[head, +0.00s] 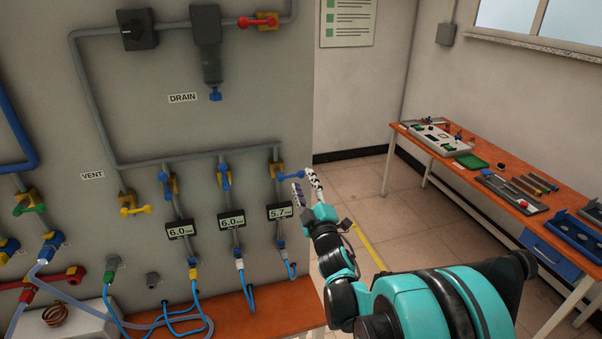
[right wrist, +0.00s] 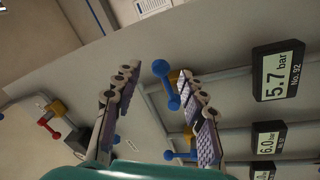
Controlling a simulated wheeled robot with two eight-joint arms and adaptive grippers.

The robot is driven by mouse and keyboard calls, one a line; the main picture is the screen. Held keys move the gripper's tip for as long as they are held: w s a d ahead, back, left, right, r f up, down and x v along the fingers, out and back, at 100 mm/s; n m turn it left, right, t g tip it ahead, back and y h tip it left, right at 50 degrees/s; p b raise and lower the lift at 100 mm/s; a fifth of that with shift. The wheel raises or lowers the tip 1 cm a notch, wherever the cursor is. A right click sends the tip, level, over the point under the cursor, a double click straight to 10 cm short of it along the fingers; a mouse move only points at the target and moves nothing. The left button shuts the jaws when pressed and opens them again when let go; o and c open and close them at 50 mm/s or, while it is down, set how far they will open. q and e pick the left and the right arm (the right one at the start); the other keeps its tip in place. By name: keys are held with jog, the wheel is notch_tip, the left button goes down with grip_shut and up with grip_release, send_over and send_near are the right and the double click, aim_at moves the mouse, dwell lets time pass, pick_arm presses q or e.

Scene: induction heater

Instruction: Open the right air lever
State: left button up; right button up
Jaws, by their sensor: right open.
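The right air lever (head: 289,176) is blue and sits on a yellow valve above the gauge reading 5.7 bar (head: 280,212). Its handle points sideways to the right, across the upright pipe. My right gripper (head: 306,183) is open and empty, with its fingertips close to the handle's free end. In the right wrist view the blue lever (right wrist: 166,85) shows between the two fingers, nearer the right finger; I cannot tell whether they touch. My left gripper is not in view.
Two other blue levers (head: 165,184) (head: 224,180) on the grey panel point along their pipes, above gauges reading 6.0. A yellow lever (head: 134,211) and a red lever (head: 258,21) are also there.

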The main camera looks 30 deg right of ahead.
aim_at(302, 177)
jog(key=shift+x, duration=2)
grip_shut()
